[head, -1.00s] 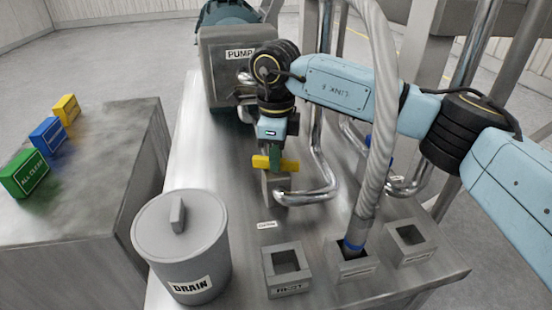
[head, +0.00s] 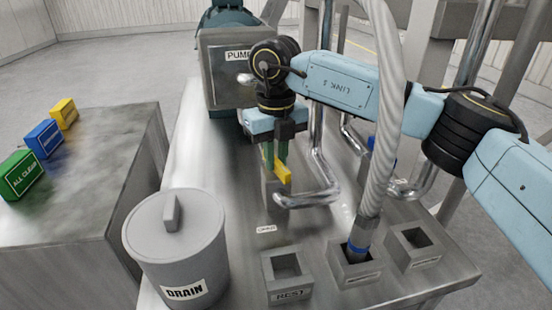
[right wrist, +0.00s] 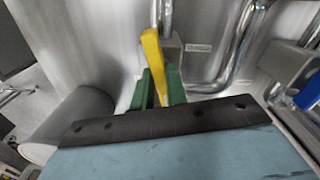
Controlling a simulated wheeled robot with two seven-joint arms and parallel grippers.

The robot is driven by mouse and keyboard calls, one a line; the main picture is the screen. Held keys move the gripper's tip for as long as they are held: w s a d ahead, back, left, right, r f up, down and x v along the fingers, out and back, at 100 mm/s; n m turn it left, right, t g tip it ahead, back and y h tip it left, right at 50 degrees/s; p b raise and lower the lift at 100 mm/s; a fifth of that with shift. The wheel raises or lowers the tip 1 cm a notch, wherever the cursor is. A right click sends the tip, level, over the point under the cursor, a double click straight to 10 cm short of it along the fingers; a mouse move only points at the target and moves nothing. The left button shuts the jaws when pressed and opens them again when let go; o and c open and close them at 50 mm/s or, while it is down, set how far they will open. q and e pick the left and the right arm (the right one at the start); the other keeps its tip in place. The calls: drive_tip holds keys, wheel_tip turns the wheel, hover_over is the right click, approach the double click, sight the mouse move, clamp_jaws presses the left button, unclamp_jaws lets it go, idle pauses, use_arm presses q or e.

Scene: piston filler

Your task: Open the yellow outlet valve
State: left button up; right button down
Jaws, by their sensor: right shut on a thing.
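The yellow outlet valve handle (head: 285,174) sits on top of a grey metal valve block (head: 270,193) on the steel table, beside a bent chrome pipe. In the head view the handle points toward the front right. My right gripper (head: 276,160), with green fingers, comes down from above and is shut on the handle. The right wrist view shows the yellow handle (right wrist: 153,62) between the two green fingers (right wrist: 160,85). Part of the handle is hidden by the fingers. My left gripper is not in view.
A lidded grey drain bucket (head: 178,245) stands front left. Square sockets, including the rest socket (head: 287,292), line the front. A ribbed hose (head: 381,150) stands in the middle socket (head: 352,276). The pump (head: 228,80) is behind. Coloured blocks (head: 44,138) lie on the left table.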

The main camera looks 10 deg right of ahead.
sight(276, 160)
drive_tip(key=shift+r+m+b, duration=0.1)
drive_tip(key=shift+m+b, duration=0.2)
drive_tip(key=shift+m, duration=1.2)
drive_tip(key=c, duration=1.4)
unclamp_jaws()
wheel_tip(276, 160, up, 13)
drive_tip(key=shift+r, duration=0.15)
